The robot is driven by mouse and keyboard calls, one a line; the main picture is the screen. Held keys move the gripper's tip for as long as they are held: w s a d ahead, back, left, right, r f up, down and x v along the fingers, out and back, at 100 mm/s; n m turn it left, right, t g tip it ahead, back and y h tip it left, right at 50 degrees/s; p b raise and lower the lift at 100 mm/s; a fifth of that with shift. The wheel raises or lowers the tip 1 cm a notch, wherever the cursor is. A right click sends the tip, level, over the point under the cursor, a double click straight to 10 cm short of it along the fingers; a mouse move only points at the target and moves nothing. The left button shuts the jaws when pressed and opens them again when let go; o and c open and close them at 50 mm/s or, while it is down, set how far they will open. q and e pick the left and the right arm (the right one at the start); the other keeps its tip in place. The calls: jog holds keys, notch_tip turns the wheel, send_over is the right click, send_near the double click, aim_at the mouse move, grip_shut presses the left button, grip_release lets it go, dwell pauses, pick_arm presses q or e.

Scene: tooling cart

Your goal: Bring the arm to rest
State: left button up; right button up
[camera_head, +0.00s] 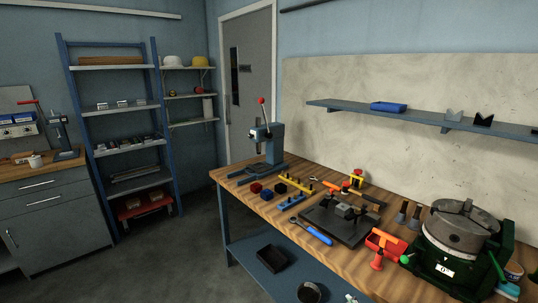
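Neither of my arms nor grippers shows in the head view. The task names no object besides the arm. The wooden workbench (350,262) stands at the centre right, with tools spread over its top.
A blue arbor press (271,143) stands at the bench's far end. A dark fixture plate (335,228), a blue-handled wrench (312,232), a red bin (386,243) and a green-based round chuck (462,228) sit nearer. A wall shelf (420,117) hangs above. Open floor (190,255) lies left.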

jog(key=s+f+m+g+y, duration=0.1)
jog(key=s+f+m+g, duration=0.15)
jog(key=s, duration=0.55)
jog(key=s+f+m+g, duration=0.15)
jog(key=s+g, duration=0.25)
jog(key=s, duration=0.5)
notch_tip(320, 180, down, 34)
jog(key=s+d+r, duration=0.1)
jog(key=s+d, duration=0.1)
pick_arm(q)
jog(key=shift+w+r, duration=0.1)
jog(key=shift+w, duration=0.75)
pick_arm(e)
jog(key=s+d+f+g, duration=0.1)
jog(key=s+d+f, duration=0.2)
jog(key=s+f, duration=0.7)
jog(key=s+d+f, duration=0.3)
jog(key=s+f, duration=0.7)
jog(key=s, duration=0.1)
jog(key=shift+n+g, duration=0.35)
jog(key=shift+n, duration=0.05)
